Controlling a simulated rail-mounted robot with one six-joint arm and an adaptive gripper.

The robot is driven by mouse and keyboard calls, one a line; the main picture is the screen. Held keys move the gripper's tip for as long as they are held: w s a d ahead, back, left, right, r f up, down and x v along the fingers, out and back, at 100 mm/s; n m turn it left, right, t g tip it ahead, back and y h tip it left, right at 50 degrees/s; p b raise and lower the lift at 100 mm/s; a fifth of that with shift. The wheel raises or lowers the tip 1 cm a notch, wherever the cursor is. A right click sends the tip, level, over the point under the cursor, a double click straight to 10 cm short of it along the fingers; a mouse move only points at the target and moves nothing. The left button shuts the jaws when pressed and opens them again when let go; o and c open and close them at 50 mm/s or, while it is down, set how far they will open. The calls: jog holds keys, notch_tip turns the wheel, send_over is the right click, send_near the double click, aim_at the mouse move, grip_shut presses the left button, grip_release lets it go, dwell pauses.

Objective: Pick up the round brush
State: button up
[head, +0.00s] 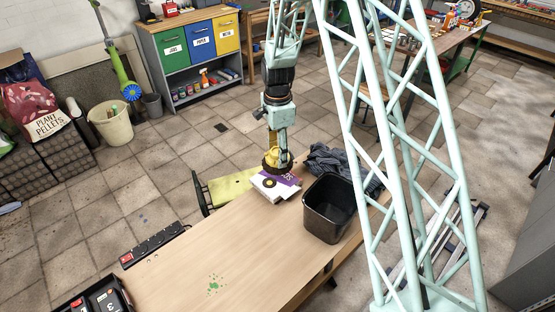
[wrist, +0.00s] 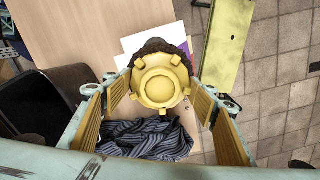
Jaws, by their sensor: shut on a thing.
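The round brush (wrist: 159,87) has a yellow, notched round body and a dark brown bristle rim; the wrist view looks down on its top. My gripper (wrist: 158,100) has a finger on each side of it and is shut on it. In the head view the brush (head: 272,157) is below my gripper (head: 281,150), partly hidden by a finger. It is over the white and purple papers (head: 268,190) at the far end of the wooden table (head: 190,248). I cannot tell whether its bristles touch them.
A black bin (head: 329,208) stands on the table just right of the papers. A crumpled dark striped cloth (head: 335,160) lies behind it. A black power strip (head: 153,246) lies along the left edge. The table's middle is mostly clear.

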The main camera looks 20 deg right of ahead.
jog(key=shift+r, duration=1.4)
jog(key=shift+o, duration=1.4)
jog(key=shift+c, duration=0.4)
jog(key=shift+s+f, duration=0.1)
jog(key=shift+s, duration=0.05)
